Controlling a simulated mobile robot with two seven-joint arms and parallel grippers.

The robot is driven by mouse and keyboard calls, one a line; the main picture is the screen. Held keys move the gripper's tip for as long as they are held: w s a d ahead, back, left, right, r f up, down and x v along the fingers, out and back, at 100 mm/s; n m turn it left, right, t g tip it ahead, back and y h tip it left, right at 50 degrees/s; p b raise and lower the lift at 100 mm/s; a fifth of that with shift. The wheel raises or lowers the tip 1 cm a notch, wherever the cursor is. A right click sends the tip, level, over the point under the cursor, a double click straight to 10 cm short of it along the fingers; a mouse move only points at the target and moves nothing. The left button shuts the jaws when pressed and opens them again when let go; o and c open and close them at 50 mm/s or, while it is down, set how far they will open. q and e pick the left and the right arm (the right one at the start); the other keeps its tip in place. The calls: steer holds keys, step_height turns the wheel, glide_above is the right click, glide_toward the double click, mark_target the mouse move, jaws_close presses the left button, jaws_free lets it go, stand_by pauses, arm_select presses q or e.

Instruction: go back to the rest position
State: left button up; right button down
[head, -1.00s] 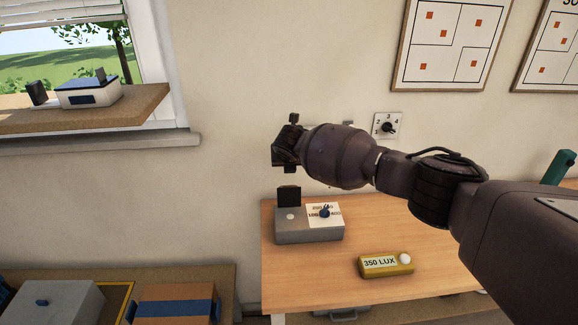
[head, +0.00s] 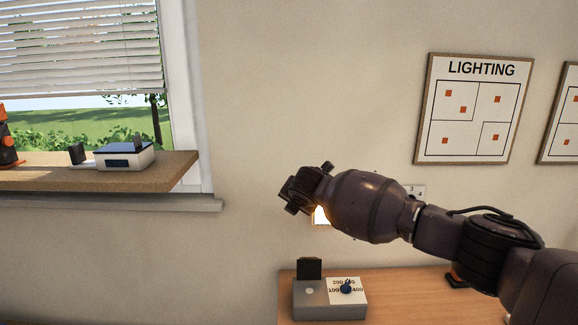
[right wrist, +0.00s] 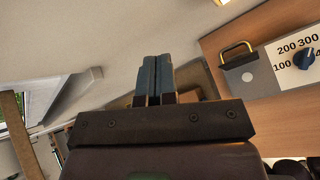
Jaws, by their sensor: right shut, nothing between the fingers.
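My right arm reaches in from the right in the head view, with its gripper (head: 305,190) in front of the wall, above and slightly left of the grey dial box. In the right wrist view the two fingers (right wrist: 155,80) are pressed together with nothing between them. My left gripper does not show in either view. The arm hides part of a small glowing panel (head: 321,215) and most of the wall dial plate (head: 418,191).
The grey dial box (head: 330,299) stands on the wooden table (head: 410,290); it also shows in the right wrist view (right wrist: 255,82). A window shelf (head: 170,172) at left bears a white device (head: 125,157). A lighting board (head: 470,108) hangs at right. Bare wall lies between.

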steer(key=s+a+r+m+t+y, duration=0.25)
steer(key=a+r+m+y, duration=0.2)
steer(key=a, duration=0.25)
steer(key=s+f+m+y, duration=0.3)
steer(key=s+m+y, duration=0.1)
steer(key=s+m, duration=0.45)
steer(key=s+d+f+m+t+h, duration=0.25)
steer(key=s+d+f+m, duration=0.35)
steer(key=s+d+f, duration=0.4)
steer(key=s+d+f+m+t+h, duration=0.1)
steer(key=s+d+f+m+h, duration=0.3)
steer(key=s+d+f+m, duration=0.65)
steer(key=s+d+f+g+h, duration=0.2)
steer(key=s+d+f, duration=0.4)
steer(key=s, duration=0.2)
steer(key=s+d+f+g+h, duration=0.2)
steer(key=s+d+f, duration=0.3)
steer(key=s, duration=0.3)
steer(key=shift+d+f, duration=0.35)
steer(key=shift+f, duration=0.05)
